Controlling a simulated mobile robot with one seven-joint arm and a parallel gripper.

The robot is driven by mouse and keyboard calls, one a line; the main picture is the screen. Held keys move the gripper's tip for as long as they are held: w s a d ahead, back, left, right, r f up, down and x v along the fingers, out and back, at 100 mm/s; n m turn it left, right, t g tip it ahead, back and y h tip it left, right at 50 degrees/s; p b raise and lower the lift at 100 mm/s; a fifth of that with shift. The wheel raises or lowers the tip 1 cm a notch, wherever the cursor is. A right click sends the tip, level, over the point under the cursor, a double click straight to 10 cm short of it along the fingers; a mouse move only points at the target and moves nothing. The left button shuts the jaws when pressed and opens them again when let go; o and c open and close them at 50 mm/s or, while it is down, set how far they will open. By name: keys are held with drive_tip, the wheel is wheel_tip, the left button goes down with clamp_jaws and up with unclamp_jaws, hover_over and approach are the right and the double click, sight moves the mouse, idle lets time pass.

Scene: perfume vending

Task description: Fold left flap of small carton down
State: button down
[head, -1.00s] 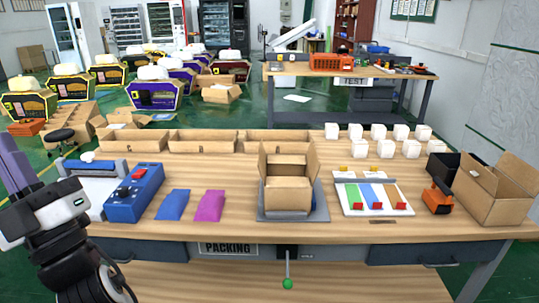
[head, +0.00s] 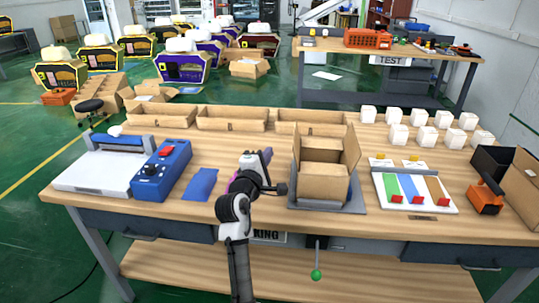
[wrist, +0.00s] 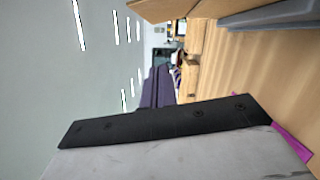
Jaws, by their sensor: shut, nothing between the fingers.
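The small open carton (head: 321,186) stands on a grey plate (head: 352,203) on the packing table. Its left flap (head: 296,152) and right flap (head: 352,150) stand up. My gripper (head: 267,155) is left of the carton, with its purple fingers pointing up and away near the left flap; I see no clear contact. In the wrist view the gripper's fingers (wrist: 158,88) are together with nothing between them. Part of the carton (wrist: 165,9) shows at the top edge of the wrist view, beside the grey plate (wrist: 275,14).
A blue box with knobs (head: 161,172) and a blue pouch (head: 201,184) lie left. A magenta pouch (wrist: 295,142) is mostly hidden by my arm in the head view. Open bins (head: 233,125) line the back. A tray with coloured strips (head: 413,190) is right of the carton.

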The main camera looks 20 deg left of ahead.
sight(297, 143)
drive_tip(key=w+d+r+p, duration=0.1)
drive_tip(key=w+d+p, duration=0.2)
drive_tip(key=w, duration=0.4)
drive_tip(key=shift+w+d+r, duration=0.15)
drive_tip(key=shift+w+d, duration=0.05)
